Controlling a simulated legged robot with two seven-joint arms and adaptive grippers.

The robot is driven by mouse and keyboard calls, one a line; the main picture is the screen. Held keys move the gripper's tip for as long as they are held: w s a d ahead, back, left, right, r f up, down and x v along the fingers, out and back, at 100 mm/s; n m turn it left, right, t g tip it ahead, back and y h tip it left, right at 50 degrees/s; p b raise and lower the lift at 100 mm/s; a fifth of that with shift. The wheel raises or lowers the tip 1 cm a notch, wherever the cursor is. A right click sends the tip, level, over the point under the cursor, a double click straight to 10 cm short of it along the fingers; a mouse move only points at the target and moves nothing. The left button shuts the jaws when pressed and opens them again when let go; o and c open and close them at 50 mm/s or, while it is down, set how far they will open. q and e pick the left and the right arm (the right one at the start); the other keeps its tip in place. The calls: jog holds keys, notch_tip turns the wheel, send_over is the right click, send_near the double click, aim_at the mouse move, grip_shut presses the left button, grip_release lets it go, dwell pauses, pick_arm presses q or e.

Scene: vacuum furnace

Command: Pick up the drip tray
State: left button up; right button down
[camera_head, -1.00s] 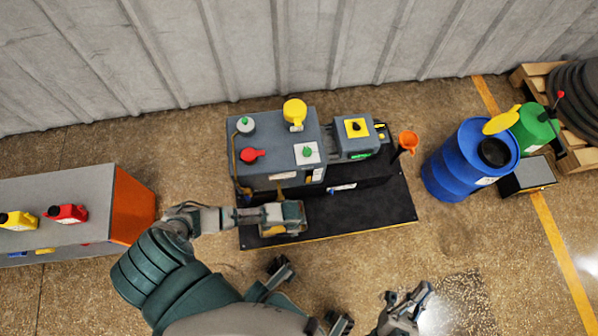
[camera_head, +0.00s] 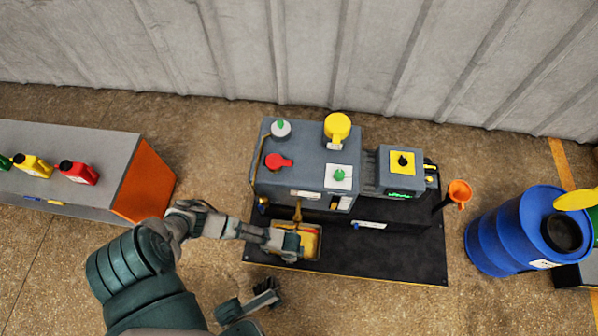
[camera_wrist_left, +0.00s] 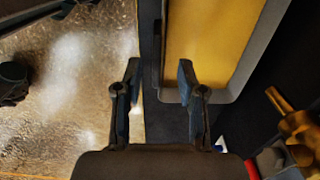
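The drip tray (camera_head: 311,243) is a small grey-rimmed tray with yellow inside. It sits on the black base plate in front of the grey machine, below a brass tap (camera_head: 297,211). In the left wrist view the tray (camera_wrist_left: 215,40) fills the upper middle. My left gripper (camera_head: 290,243) is at the tray's left part. In the wrist view its two fingers (camera_wrist_left: 158,85) are apart, with the tray's side wall lying between them. The right fingertip overlaps the yellow interior. I cannot tell whether either finger touches the wall.
The grey machine (camera_head: 310,165) stands right behind the tray, and its brass tap (camera_wrist_left: 295,125) is close on the right in the wrist view. An orange funnel (camera_head: 459,193) and a blue barrel (camera_head: 505,235) are at the right. A bench (camera_head: 100,160) with bottles is at the left.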

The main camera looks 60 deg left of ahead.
pick_arm(q)
jog(key=f, duration=0.1)
jog(key=f+b, duration=0.1)
jog(key=f, duration=0.1)
jog(key=shift+s+d+f+b, duration=0.3)
jog(key=shift+s+b, duration=0.05)
jog(key=shift+b, duration=0.05)
jog(key=shift+w+f, duration=0.2)
jog(key=shift+f, duration=0.25)
jog(key=shift+w+a+r, duration=0.1)
jog(key=shift+a, duration=0.1)
jog(key=c, duration=0.6)
jog(key=shift+d, duration=0.15)
grip_shut()
